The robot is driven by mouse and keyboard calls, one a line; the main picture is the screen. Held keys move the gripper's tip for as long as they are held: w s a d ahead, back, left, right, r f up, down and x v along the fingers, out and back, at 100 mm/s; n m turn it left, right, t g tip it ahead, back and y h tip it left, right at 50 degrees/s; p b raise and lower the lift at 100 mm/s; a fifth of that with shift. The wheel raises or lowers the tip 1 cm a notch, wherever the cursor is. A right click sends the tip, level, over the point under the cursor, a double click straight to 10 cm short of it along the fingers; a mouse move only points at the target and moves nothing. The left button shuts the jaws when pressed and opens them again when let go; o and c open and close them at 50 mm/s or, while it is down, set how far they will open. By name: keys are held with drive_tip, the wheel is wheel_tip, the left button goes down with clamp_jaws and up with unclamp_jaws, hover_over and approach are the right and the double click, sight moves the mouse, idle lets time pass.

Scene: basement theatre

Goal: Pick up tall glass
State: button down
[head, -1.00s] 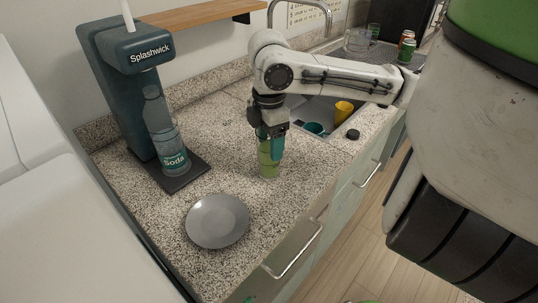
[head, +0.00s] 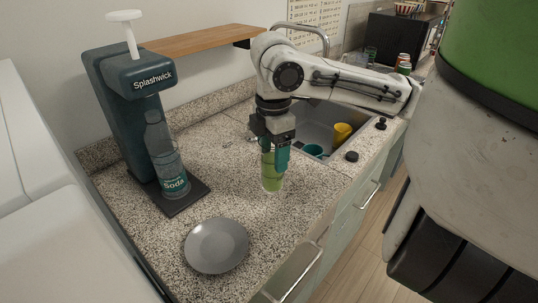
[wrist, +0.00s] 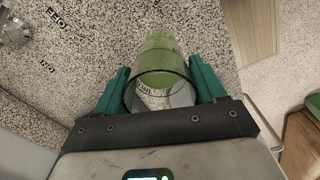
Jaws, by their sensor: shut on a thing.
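The tall glass (head: 271,182) is clear with a green tint and stands upright in my gripper at the middle of the head view. My gripper (head: 273,162) points down, its teal fingers on either side of the glass and shut on it. The glass bottom seems to be just above the granite counter, but the gap is too small to be sure. In the wrist view the glass (wrist: 160,50) lies between the two fingers (wrist: 160,72), with its round rim towards the camera.
A grey plate (head: 216,246) lies on the counter (head: 225,190) in front. A Splashwick soda maker (head: 118,110) with a bottle (head: 163,155) stands to the left. Behind is a sink (head: 318,120) with a yellow cup (head: 342,133) and a teal cup (head: 314,151).

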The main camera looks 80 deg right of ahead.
drive_tip(key=s+a+r+b, duration=0.1)
drive_tip(key=r, duration=0.1)
drive_tip(key=s+a+r+b, duration=0.1)
drive_tip(key=shift+s+a+r+b, duration=0.1)
drive_tip(key=shift+s+r+b, duration=0.25)
drive_tip(key=shift+s+a+r+b, duration=0.1)
drive_tip(key=shift+s+r+b, duration=0.05)
drive_tip(key=shift+b, duration=1.1)
drive_tip(key=shift+s+a+r+b, duration=0.15)
drive_tip(key=shift+s+a+b, duration=0.05)
drive_tip(key=shift+b, duration=1.05)
drive_tip(key=s+a+r+b, duration=0.3)
drive_tip(key=s+a+b, duration=0.1)
drive_tip(key=s+a, duration=0.1)
drive_tip(key=shift+a+r, duration=0.35)
drive_tip(key=shift+a, duration=0.05)
